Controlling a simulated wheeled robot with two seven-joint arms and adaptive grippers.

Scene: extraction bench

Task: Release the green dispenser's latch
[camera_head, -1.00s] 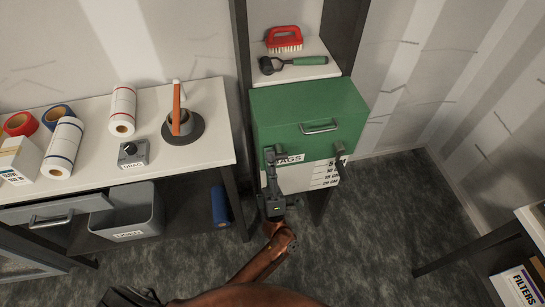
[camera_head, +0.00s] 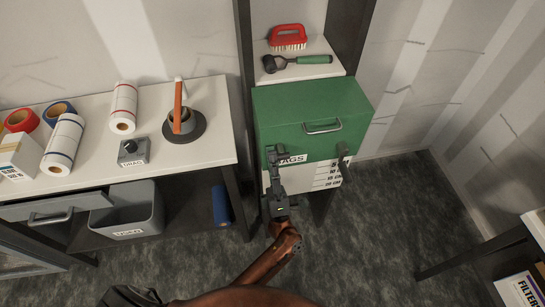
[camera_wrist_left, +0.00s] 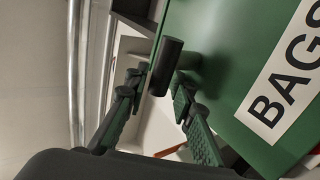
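The green dispenser (camera_head: 312,112) stands at the middle right in the head view, with a metal handle (camera_head: 322,127) on its lid and a BAGS label, which also shows in the left wrist view (camera_wrist_left: 285,75). Dark latches sit at its lower front edge; the right one (camera_head: 343,154) is clear. My left gripper (camera_head: 274,158) is at the front left corner and hides most of the left latch. In the left wrist view a dark cylindrical latch grip (camera_wrist_left: 166,62) lies between and slightly beyond the open fingertips (camera_wrist_left: 158,92). Contact is unclear. My right gripper is out of view.
A white bench (camera_head: 75,170) with rolls, a tape holder and a DRAG dial box stands to the left, a grey bin (camera_head: 128,215) beneath it. A shelf behind the dispenser holds a red brush (camera_head: 287,37) and a green-handled tool (camera_head: 298,61).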

